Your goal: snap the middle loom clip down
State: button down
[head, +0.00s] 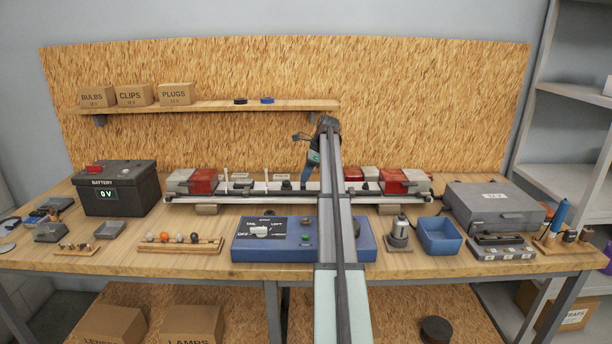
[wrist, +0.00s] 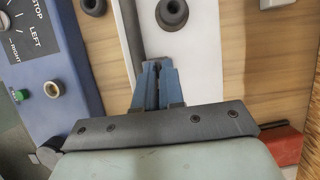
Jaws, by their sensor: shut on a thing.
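The white trailer frame bar (head: 225,199) lies along the workbench, with a dark loom (wrist: 128,25) running along it. My gripper (head: 305,186) points down at the bar near its middle, partly hidden by my arm. In the wrist view, its blue fingertips (wrist: 152,64) are nearly together over the bar's edge, at the loom's line. They are shut on a small dark piece, seemingly the middle loom clip, mostly hidden between them. I cannot tell whether the clip is up or down. A dark round grommet (wrist: 172,13) sits on the white bar just beyond the fingertips.
A blue switch box (head: 270,240) stands in front of the bar. Red and white lamps (head: 203,181) sit at the bar's left end, others at the right. A battery (head: 116,188) is left, a grey case (head: 492,205) right. A blue bin (head: 440,237) stands at front right.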

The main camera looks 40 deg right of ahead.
aim_at(302, 185)
jog(key=shift+s+a, duration=0.25)
dwell(0.3)
jog(key=s+a+t+h, duration=0.2)
jog(key=shift+n+t, duration=0.3)
jog(key=shift+n, duration=0.1)
jog(key=shift+s+a+f+n+t+h, duration=0.4)
jog(key=shift+s+a+f+t+h, duration=0.15)
jog(key=shift+t+h, duration=0.65)
jog(key=shift+s+a+f+n+t+h, duration=0.45)
jog(key=shift+f+t+h, duration=0.4)
jog(key=shift+t, duration=0.55)
jog(key=shift+s+a+f+n+t+h, duration=0.4)
jog(key=shift+s+a+t+h, duration=0.2)
jog(key=shift+t+h, duration=0.65)
jog(key=shift+f+t, duration=0.1)
jog(key=shift+t, duration=0.15)
